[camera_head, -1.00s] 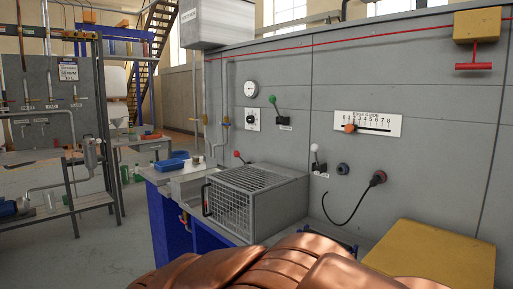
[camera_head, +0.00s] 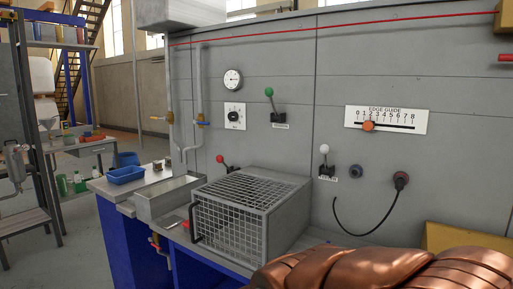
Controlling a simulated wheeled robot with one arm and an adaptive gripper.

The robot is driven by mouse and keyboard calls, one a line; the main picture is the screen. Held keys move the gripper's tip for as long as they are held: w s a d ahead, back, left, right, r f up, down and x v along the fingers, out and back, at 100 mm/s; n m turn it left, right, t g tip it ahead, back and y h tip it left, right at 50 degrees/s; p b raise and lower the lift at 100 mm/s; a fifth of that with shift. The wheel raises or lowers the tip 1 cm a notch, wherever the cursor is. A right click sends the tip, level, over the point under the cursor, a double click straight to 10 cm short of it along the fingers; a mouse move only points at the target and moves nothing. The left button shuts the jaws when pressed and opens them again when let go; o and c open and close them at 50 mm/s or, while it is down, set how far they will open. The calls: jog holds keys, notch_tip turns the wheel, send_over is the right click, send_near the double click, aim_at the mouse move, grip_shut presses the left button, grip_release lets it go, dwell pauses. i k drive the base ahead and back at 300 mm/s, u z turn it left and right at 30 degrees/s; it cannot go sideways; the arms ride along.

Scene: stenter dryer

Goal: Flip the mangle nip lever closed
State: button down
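Three ball-topped levers are on the grey machine panel, and their small labels are too small to read, so I cannot tell which is the mangle nip lever. The red-knobbed lever (camera_head: 225,163) leans up to the left, low behind the mesh guard. The green-knobbed lever (camera_head: 271,102) stands nearly upright, leaning slightly left, above its label. The white-knobbed lever (camera_head: 325,160) stands upright right of the guard. My gripper is not in view.
A mesh guard box (camera_head: 236,220) juts out below the levers, beside a metal trough (camera_head: 165,198) and blue tray (camera_head: 125,175). A copper-coloured rounded shape (camera_head: 390,272) fills the lower right. A black cable (camera_head: 345,225) hangs from a socket. Floor at left is open.

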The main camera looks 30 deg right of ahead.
aim_at(219, 158)
jog(key=z, duration=0.05)
jog(key=i, duration=0.85)
jog(key=u, duration=0.3)
